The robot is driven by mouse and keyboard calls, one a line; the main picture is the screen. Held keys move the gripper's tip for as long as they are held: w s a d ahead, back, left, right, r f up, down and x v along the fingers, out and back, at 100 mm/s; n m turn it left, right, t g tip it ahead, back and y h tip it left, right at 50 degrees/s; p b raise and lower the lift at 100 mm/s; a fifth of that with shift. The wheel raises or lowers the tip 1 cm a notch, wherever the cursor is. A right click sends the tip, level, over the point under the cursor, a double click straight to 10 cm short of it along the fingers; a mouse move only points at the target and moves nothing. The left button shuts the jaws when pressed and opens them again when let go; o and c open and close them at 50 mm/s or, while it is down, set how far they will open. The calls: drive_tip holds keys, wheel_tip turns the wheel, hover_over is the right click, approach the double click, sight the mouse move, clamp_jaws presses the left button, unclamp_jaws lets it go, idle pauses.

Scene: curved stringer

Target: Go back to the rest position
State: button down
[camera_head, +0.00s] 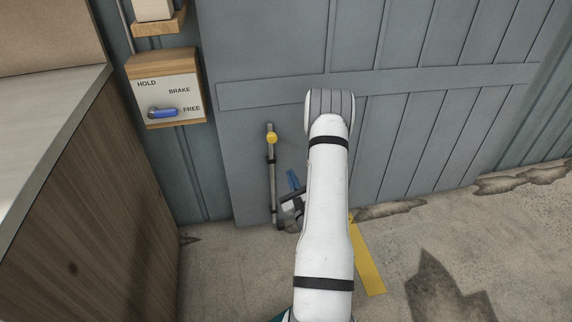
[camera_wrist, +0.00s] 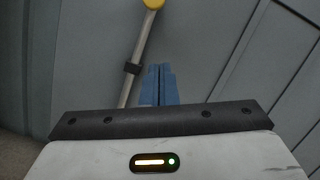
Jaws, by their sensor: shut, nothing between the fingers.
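My gripper (camera_head: 292,180) shows as a small blue tip left of my white arm in the head view, low in front of the grey door. Its blue fingers (camera_wrist: 158,86) are together in the wrist view, with nothing between them. A grey rod with a yellow knob (camera_head: 271,138) stands upright on the door, just left of my gripper. In the wrist view the rod and its yellow knob (camera_wrist: 153,4) lie up and left of the fingers. I cannot tell whether the fingers touch the rod. My arm hides part of the door.
A box marked HOLD, BRAKE and FREE (camera_head: 178,76) hangs left of the door, its blue lever (camera_head: 162,112) pointing towards FREE. A wood-sided counter (camera_head: 100,190) stands at left. A yellow strip (camera_head: 367,262) and dark patches mark the floor. The right floor is free.

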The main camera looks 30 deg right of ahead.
drive_tip(key=shift+s+a+f, duration=0.15)
drive_tip(key=shift+s+f, duration=0.05)
drive_tip(key=shift+s, duration=0.3)
drive_tip(key=w+a+r+n+g+y+p, duration=0.1)
drive_tip(key=w+a+r+n+g+p, duration=0.2)
drive_tip(key=r+n+p, duration=0.55)
drive_tip(key=w+a+r+n+g+y+p, duration=0.1)
drive_tip(key=a+r+n+g+p, duration=0.3)
drive_tip(key=r, duration=0.8)
drive_tip(key=w+a+r+n+g+y+p, duration=0.15)
drive_tip(key=a+r+n+p, duration=0.25)
drive_tip(key=r+n+p, duration=0.5)
drive_tip(key=s+a+r+n+g+y+p, duration=0.1)
drive_tip(key=s+a+r+n+g+p, duration=0.3)
drive_tip(key=s+r, duration=0.8)
drive_tip(key=s+a+r+n+g+y+p, duration=0.1)
drive_tip(key=s+a+r+n+g+p, duration=0.3)
drive_tip(key=r, duration=1.2)
drive_tip(key=s+a+n+p, duration=0.4)
drive_tip(key=s+a+p, duration=0.2)
drive_tip(key=s+p, duration=0.2)
drive_tip(key=shift+a+r+g+p, duration=0.3)
drive_tip(key=shift+r+g+p, duration=0.1)
drive_tip(key=shift+p, duration=0.1)
